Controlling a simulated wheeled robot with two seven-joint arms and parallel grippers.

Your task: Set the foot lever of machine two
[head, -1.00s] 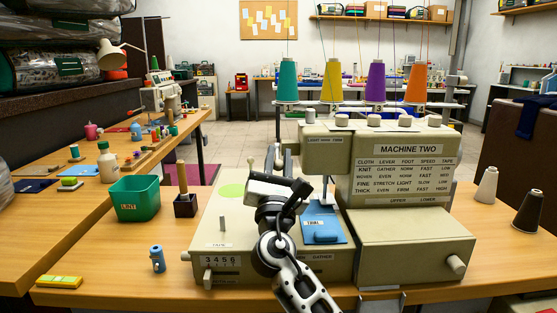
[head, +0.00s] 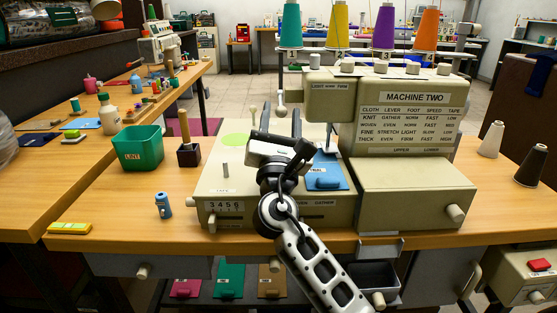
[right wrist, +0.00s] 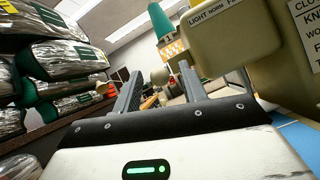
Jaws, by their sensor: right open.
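Machine two (head: 414,185) is a beige sewing machine on the wooden table, with a settings chart (head: 407,124) on its front. A "LIGHT NORM FIRM" label (head: 328,87) is on its head. A pale rod with a round knob (head: 281,111), apparently the foot lever, hangs at the head's left side. My right gripper (head: 281,107) is open, its fingers pointing away from me. The knob appears between the fingers, also in the right wrist view (right wrist: 159,76); I see no contact. The lever's exact setting cannot be read. My left gripper is not in view.
A green bin (head: 138,149), a dark block with a wooden handle (head: 188,153) and a small blue bottle (head: 163,206) stand left of the machine. A blue cloth piece (head: 327,171) lies on its bed. Cones of thread stand above and to the right.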

